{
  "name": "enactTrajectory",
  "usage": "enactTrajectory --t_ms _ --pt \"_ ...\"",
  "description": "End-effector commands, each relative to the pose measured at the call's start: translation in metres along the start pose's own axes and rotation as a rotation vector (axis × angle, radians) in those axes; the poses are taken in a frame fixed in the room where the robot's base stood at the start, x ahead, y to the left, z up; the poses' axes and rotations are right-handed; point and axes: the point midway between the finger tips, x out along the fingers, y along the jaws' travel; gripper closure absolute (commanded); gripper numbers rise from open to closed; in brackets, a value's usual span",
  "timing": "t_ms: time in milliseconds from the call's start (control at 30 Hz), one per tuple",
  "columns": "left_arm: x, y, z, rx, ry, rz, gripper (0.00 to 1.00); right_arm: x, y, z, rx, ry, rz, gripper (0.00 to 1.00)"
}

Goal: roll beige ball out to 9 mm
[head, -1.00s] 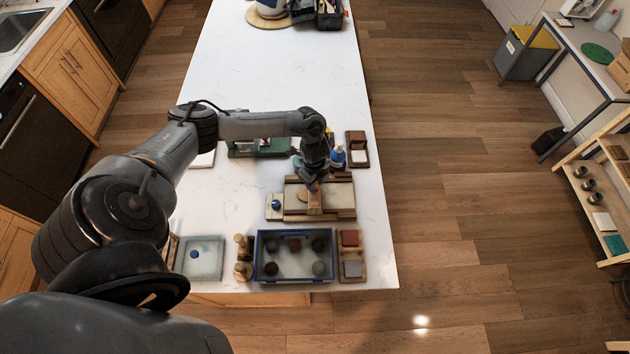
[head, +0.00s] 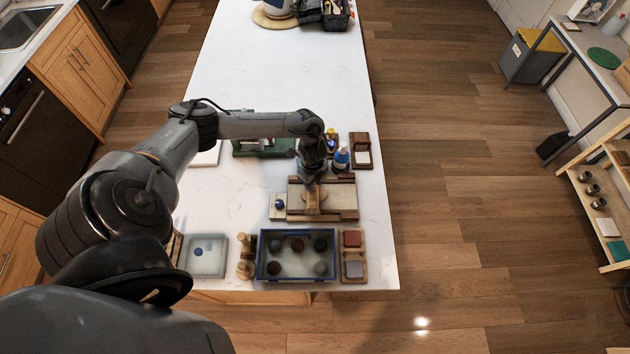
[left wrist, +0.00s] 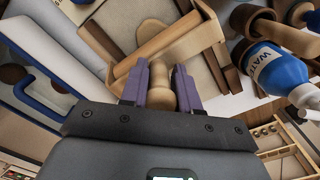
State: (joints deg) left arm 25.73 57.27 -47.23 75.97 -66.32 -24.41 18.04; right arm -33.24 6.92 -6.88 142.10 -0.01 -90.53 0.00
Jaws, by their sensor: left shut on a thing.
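My left gripper (head: 314,184) is over the framed board (head: 345,197), pointing down. In the left wrist view its purple fingers (left wrist: 161,72) are shut on the knob-like handle (left wrist: 161,94) of a wooden roller (left wrist: 205,38). The roller lies across the board, between its wooden side rails. The beige clay (left wrist: 152,30) shows as a rounded, flattened-looking piece on the board beside the roller, partly hidden by it. Its thickness cannot be read. My right gripper is not in view.
A blue-rimmed tray (head: 259,262) with several dark balls is in front of the board. A water bottle (head: 341,158) stands behind it at the right; it also shows in the left wrist view (left wrist: 285,72). Wooden stands (head: 354,268) sit right of the tray.

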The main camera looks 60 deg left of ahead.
Motion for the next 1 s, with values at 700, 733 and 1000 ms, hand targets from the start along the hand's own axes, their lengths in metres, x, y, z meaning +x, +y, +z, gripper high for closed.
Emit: enactTrajectory --t_ms 700,733,1000 --pt "0.0054 -0.0029 -0.0041 0.000 0.001 -0.001 1.00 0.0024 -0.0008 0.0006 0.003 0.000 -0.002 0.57" --pt "0.0053 -0.0027 -0.0039 0.000 0.000 0.000 1.00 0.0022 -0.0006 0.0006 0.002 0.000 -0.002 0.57" --pt "0.0009 0.0018 -0.0003 -0.002 -0.001 0.000 1.00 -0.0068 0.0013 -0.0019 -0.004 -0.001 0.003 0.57"
